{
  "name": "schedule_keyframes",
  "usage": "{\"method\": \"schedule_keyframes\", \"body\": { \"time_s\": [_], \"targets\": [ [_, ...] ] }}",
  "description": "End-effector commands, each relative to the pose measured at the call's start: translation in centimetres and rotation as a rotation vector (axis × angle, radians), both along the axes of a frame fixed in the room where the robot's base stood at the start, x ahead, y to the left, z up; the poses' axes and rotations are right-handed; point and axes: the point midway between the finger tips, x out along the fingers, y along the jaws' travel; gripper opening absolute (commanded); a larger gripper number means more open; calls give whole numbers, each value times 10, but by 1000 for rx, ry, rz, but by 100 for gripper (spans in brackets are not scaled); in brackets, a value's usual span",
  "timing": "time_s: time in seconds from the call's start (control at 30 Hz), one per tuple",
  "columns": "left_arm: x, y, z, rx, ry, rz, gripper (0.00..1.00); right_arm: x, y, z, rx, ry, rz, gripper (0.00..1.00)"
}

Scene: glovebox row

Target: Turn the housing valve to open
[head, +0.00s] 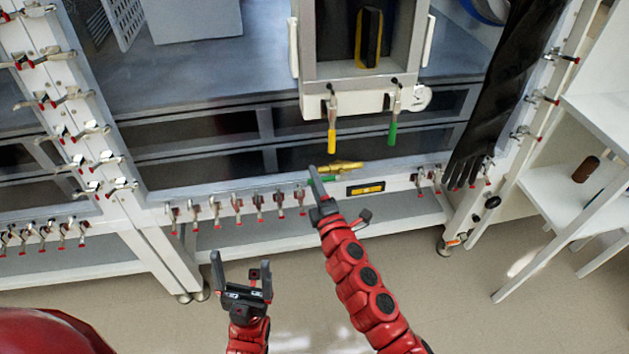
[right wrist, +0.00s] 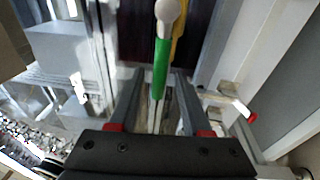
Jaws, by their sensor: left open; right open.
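A brass valve body (head: 345,167) lies along the front sill of the glovebox, with a green handle (head: 326,180) at its left end, partly hidden by my right gripper (head: 315,178). In the right wrist view a green handle (right wrist: 161,62) with a pale rounded end runs between the two open fingers, with a yellow part behind it. I cannot tell whether the fingers touch it. My left gripper (head: 242,268) is open and empty, out over the floor, away from the glovebox.
A yellow-handled lever (head: 331,138) and a green-handled lever (head: 392,133) hang below the window box. Several red-tipped clamps (head: 236,204) line the sill. A black glove (head: 490,110) hangs at the right. A shelf (head: 590,195) stands further right. The floor in front is clear.

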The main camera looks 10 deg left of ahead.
Motion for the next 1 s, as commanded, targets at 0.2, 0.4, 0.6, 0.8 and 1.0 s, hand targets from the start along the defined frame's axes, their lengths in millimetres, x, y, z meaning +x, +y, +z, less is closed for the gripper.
{"method": "schedule_keyframes", "body": {
  "time_s": [0.2, 0.4, 0.6, 0.8, 1.0],
  "targets": [
    [0, 0, 0, 0, 0, 0, 88, -24, -11, -4, -2, 1, 3, 48],
    [0, 0, -2, 0, 0, 0, 88, -66, -31, -7, -2, 1, 0, 48],
    [0, 0, -5, 0, 0, 0, 88, -109, -51, -12, -1, 4, -1, 48],
    [0, 0, -8, 0, 0, 0, 88, -141, -66, -14, -1, 4, -2, 48],
    [0, 0, -9, 0, 0, 0, 88, -155, -72, -13, 0, 1, 0, 48]
  ]
}}
